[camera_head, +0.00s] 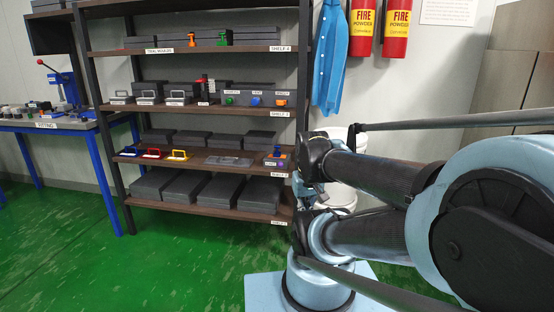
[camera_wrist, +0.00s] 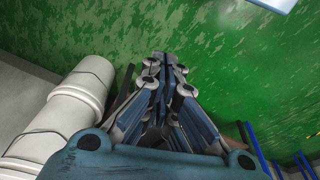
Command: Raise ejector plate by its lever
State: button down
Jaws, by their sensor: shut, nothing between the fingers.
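My gripper (camera_wrist: 160,62) is shut and empty in the wrist view, its fingers together over the green floor. In the head view my arm fills the right side, and the gripper cannot be made out clearly there. No part can be told for certain as the ejector plate. A blue press-like device (camera_head: 67,88) with a red-knobbed lever (camera_head: 47,66) stands on the bench at the far left, well away from my arm. A small black and red device (camera_head: 203,88) stands upright on the shelf labelled B. Neither device shows in the wrist view.
A dark shelf rack (camera_head: 210,107) holds grey boxes and small coloured-handled items. The blue-legged bench (camera_head: 85,124) is left of it. White cylinders (camera_wrist: 80,95) stand close to my gripper. Open green floor (camera_head: 150,260) lies in front.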

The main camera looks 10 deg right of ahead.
jog(key=w+r+m+t, duration=0.1)
jog(key=w+r, duration=0.4)
jog(key=w, duration=0.6)
jog(key=w+r+m, duration=0.1)
jog(key=w+r, duration=0.5)
jog(key=w, duration=0.5)
jog(key=m+t, duration=0.1)
jog(key=m, duration=0.2)
send_over(281, 164)
jog(key=d, duration=0.2)
notch_tip(281, 164, down, 6)
jog(key=shift+w+f, duration=0.2)
jog(key=shift+w, duration=0.15)
jog(key=shift+f, duration=0.1)
jog(key=x, duration=0.9)
jog(key=shift+w+a+f, duration=0.15)
jog(key=shift+f, duration=0.2)
